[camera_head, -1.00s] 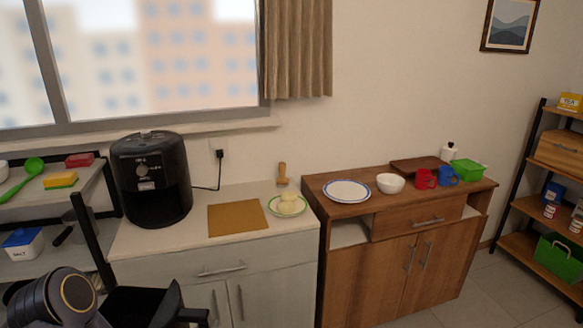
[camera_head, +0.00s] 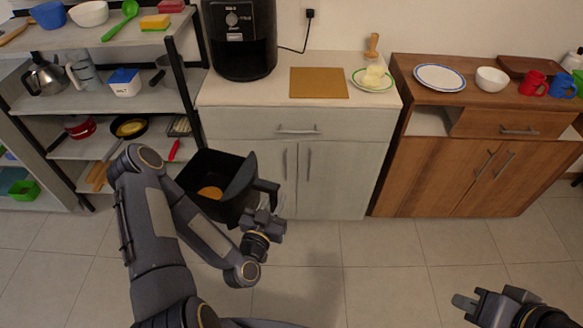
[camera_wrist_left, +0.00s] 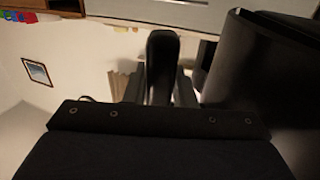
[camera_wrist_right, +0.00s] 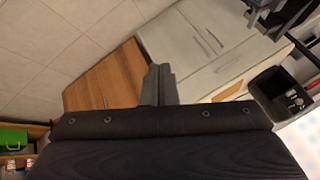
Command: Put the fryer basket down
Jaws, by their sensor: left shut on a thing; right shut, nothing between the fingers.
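The black fryer basket (camera_head: 217,186) hangs in front of the white cabinet in the head view, with a round orange-brown piece of food (camera_head: 210,192) inside. My left gripper (camera_head: 262,207) is shut on the basket's handle (camera_head: 266,187). In the left wrist view the handle (camera_wrist_left: 162,65) stands between the fingers, and the basket's dark wall (camera_wrist_left: 255,75) fills the right side. My right gripper (camera_head: 478,303) is shut and empty over the floor at the lower right. The black air fryer (camera_head: 238,40) stands on the white counter; its front is partly cut off at the top.
The wooden cabinet (camera_head: 440,170) holds a plate, bowl and mugs. A crowded shelf rack (camera_head: 75,95) stands left of the counter. The floor is clear.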

